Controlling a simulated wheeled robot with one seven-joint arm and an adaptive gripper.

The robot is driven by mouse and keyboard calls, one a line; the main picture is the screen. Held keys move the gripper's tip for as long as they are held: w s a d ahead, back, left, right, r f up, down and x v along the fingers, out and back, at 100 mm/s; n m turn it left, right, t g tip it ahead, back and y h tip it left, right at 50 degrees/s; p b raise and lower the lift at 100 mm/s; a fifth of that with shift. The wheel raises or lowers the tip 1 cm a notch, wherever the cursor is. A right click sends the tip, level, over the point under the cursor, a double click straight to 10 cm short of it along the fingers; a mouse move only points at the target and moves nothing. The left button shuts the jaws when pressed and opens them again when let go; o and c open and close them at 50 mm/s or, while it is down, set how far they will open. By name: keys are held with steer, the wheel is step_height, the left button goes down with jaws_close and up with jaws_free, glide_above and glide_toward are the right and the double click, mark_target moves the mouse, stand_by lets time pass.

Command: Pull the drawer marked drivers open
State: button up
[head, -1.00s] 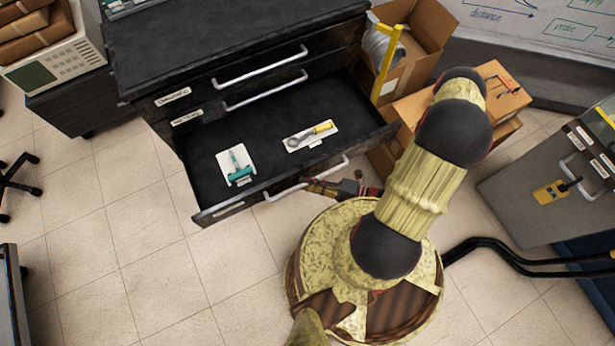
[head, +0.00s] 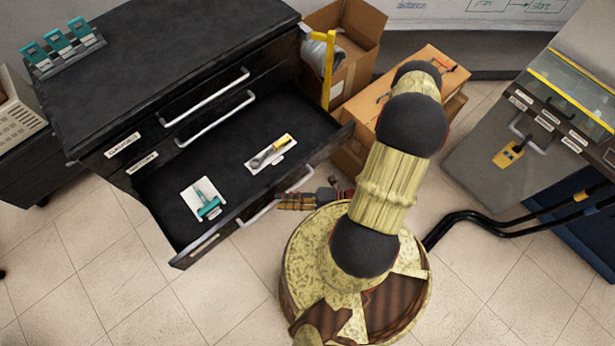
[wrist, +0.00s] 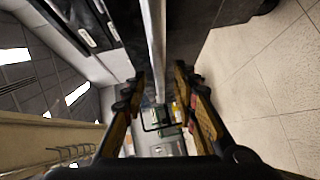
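A black cabinet (head: 170,75) has its lowest visible drawer (head: 165,205) pulled out; its front label (head: 204,244) is too small to read. Inside lie a teal-handled tool (head: 208,203) and a yellow-handled wrench (head: 268,152), each on a white card. My gripper (head: 285,202) is low at this drawer's front, beside its handle (head: 258,213), partly hidden by my arm. In the wrist view, the fingers of my gripper (wrist: 160,88) stand apart with a pale bar (wrist: 154,40) running ahead between them; contact cannot be told.
Two shut drawers above have bar handles; the top one's label (head: 123,145) seems to read gauges. Cardboard boxes (head: 350,45) stand right of the cabinet. A grey cabinet with a yellow tag (head: 508,155) is at the right. Tiled floor (head: 110,270) is free in front.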

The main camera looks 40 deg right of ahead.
steer(key=v, duration=0.9)
steer(key=shift+s+d, duration=0.25)
